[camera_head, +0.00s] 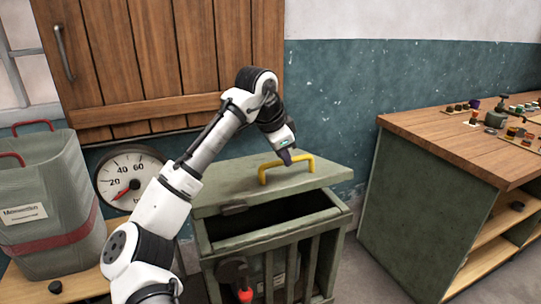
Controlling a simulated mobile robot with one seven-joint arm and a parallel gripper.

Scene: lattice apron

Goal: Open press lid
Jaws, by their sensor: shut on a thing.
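The press (318,236) is a grey-green slatted box in the lower middle of the head view. Its lid (225,194) is a flat grey-green panel, raised and tilted above the box, with a dark gap under its front edge. A yellow handle (303,162) stands on top of the lid. My gripper (286,158) comes down from above and is shut on the yellow handle. Its fingertips are small and partly hidden in this view.
A wooden workbench (440,140) with small items stands to the right. A grey bin (60,195) with red handles and a round gauge (130,178) are to the left. A wooden shutter (140,50) hangs behind my arm. Floor shows between press and workbench.

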